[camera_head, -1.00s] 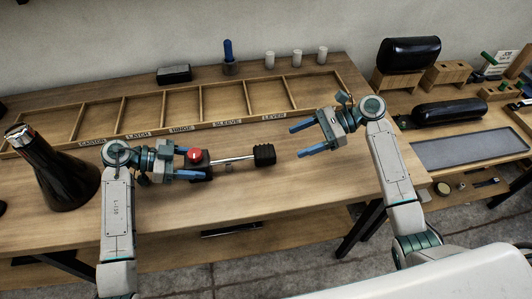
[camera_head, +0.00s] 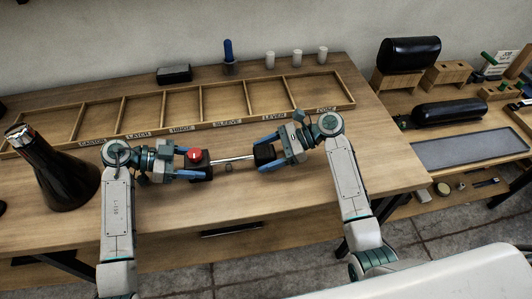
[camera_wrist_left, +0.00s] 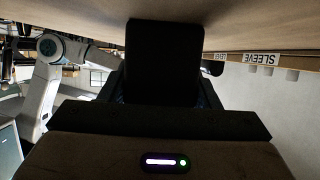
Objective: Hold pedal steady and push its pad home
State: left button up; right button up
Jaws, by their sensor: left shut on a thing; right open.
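The pedal lies on the wooden workbench as a silver rod (camera_head: 235,159) between a black block with a red knob (camera_head: 194,154) at its left end and a black pad (camera_head: 263,152) at its right end. My left gripper (camera_head: 195,165) is shut on the block end. In the left wrist view a dark block (camera_wrist_left: 163,62) fills the space between the fingers. My right gripper (camera_head: 262,156) is open, with its blue fingers on either side of the pad; contact cannot be told. The join between rod and pad is too small to judge.
A labelled wooden compartment tray (camera_head: 208,126) runs behind the pedal. A black bottle-like object (camera_head: 60,170) stands at left. A blue-handled tool (camera_head: 228,55) and small white cylinders (camera_head: 296,57) stand at the back. The front of the bench is clear.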

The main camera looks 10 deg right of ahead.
aim_at(253, 155)
jog(key=c, duration=1.4)
jog(key=shift+a, duration=1.8)
pick_arm(q)
jog(key=shift+d, duration=0.1)
pick_arm(e)
jog(key=o, duration=1.4)
jog(key=shift+d, duration=0.15)
jog(key=v, duration=1.1)
jog(key=shift+d+r, duration=0.15)
jog(key=shift+d, duration=0.25)
pick_arm(q)
jog(key=o, duration=1.5)
